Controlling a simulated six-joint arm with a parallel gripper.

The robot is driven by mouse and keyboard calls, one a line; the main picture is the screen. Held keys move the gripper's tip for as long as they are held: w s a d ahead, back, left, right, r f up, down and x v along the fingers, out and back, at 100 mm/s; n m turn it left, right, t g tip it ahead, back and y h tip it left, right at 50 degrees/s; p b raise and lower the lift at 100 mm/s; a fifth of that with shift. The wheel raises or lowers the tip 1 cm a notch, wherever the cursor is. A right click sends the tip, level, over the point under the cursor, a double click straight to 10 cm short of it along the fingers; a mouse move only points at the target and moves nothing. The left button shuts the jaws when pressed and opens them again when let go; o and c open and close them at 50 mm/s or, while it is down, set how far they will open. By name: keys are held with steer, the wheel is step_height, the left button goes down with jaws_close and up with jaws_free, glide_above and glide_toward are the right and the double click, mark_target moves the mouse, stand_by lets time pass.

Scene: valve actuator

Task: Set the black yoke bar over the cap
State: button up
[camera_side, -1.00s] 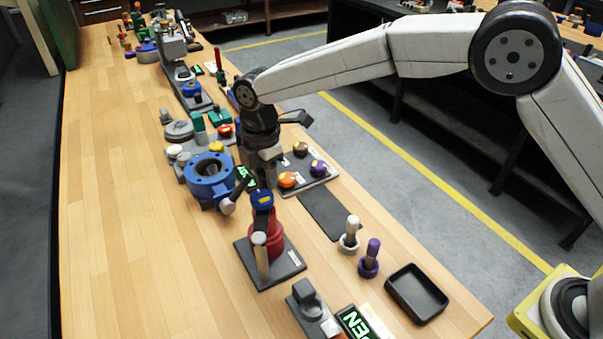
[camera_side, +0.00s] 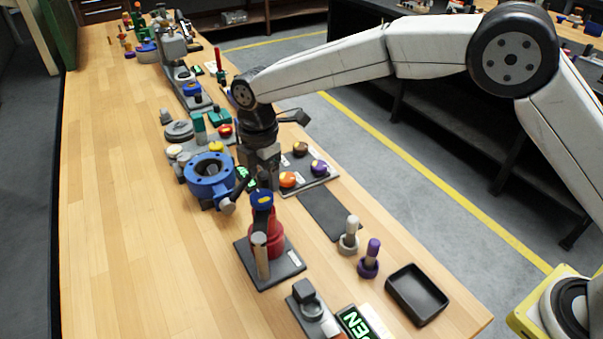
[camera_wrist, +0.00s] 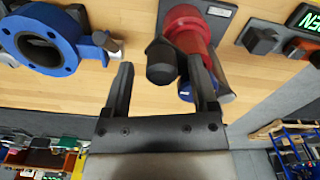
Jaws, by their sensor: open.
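A red valve body (camera_side: 276,240) stands upright on a dark plate (camera_side: 290,270), with a grey post (camera_side: 261,258) in front. A blue cap (camera_side: 262,199) with a yellow mark is at its top; blue also shows by the right finger in the wrist view (camera_wrist: 186,90). The black yoke bar (camera_wrist: 161,63) appears to be the dark piece beside the red body, its end facing the wrist camera. My gripper (camera_wrist: 165,75) is open, with a finger on either side of that end in the picture. Contact cannot be told. In the side view the fingers partly hide the bar.
A blue flanged valve (camera_side: 209,185) stands close on the left. A tray with coloured knobs (camera_side: 318,181) lies behind right. White (camera_side: 350,236) and purple (camera_side: 369,260) pegs, a black tray (camera_side: 416,294) and a grey block (camera_side: 310,305) are nearer. The left bench is clear.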

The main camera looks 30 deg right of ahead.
steer(key=shift+r, duration=3.9)
steer(key=shift+d, duration=0.1)
steer(key=shift+d+f+m, duration=0.1)
steer(key=shift+d+m, duration=0.3)
steer(key=shift+d, duration=0.15)
steer(key=s+d+f+m+t, duration=0.1)
steer(key=s+d+f+m, duration=0.3)
steer(key=s+d+m, duration=0.6)
steer(key=s+d+f+m+t, duration=0.1)
steer(key=s+d+f+m, duration=0.4)
steer(key=s+d+m, duration=0.5)
steer(key=s+d, duration=0.2)
steer(key=d, duration=0.3)
steer(key=shift+d+f+t, duration=0.25)
steer(key=shift+d+t, duration=0.05)
steer(key=shift+d, duration=0.1)
